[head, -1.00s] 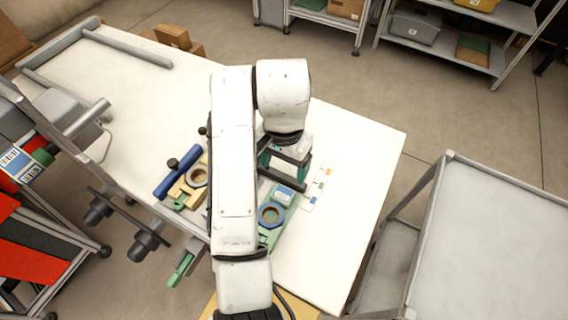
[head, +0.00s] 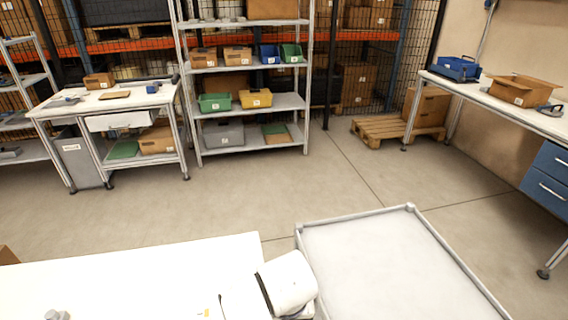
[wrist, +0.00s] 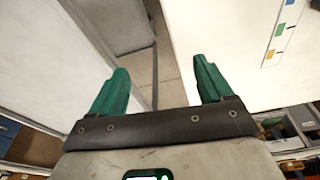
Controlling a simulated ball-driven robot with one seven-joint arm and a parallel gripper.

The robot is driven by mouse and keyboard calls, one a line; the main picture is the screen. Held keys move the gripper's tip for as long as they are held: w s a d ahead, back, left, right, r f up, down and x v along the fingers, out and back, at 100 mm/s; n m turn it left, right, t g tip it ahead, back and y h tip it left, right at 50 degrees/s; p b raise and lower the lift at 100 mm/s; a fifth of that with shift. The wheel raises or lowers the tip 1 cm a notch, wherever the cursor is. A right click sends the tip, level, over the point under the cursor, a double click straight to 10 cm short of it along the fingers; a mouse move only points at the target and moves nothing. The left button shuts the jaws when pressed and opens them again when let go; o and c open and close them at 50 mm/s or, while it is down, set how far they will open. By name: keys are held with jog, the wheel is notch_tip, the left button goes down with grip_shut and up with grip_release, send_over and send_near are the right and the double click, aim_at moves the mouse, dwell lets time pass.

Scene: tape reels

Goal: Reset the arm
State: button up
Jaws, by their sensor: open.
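My gripper (wrist: 160,66) shows in the wrist view with its two green fingers spread apart and nothing between them. It is over the gap between the white table (wrist: 215,35) and a pale surface at the left. In the head view a white part of my arm shows at the bottom edge, between the white table (head: 130,280) and the grey cart; the gripper itself is out of that view. The tape reels are not visible in either current view.
The grey-topped cart (head: 390,260) stands close to the table's right end. A strip with coloured tags (wrist: 284,30) lies on the table. Open floor (head: 250,190) stretches behind to a shelf rack (head: 245,100). A workbench (head: 510,105) stands at the right.

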jog(key=shift+m+t, duration=0.3)
jog(key=shift+t, duration=0.1)
jog(key=d, duration=0.4)
jog(key=s+d+f, duration=0.1)
jog(key=d, duration=0.3)
jog(key=s+d+f, duration=0.1)
jog(key=d, duration=0.3)
jog(key=shift+d+f, duration=0.1)
jog(key=shift+d, duration=0.05)
jog(key=shift+t, duration=0.5)
jog(key=s+d, duration=0.2)
jog(key=d, duration=0.1)
jog(key=s+d, duration=0.2)
jog(key=d, duration=0.1)
jog(key=s+d, duration=0.3)
jog(key=shift+d+f, duration=0.25)
jog(key=shift+d, duration=0.1)
jog(key=s+d+f+g, duration=0.1)
jog(key=s+d+f, duration=0.1)
jog(key=s, duration=0.6)
jog(key=s+d+f+g, duration=0.1)
jog(key=s+d+f, duration=0.1)
jog(key=s, duration=0.6)
jog(key=shift+d+f+m+g, duration=0.15)
jog(key=shift+d+m+g, duration=0.2)
jog(key=shift+d, duration=0.3)
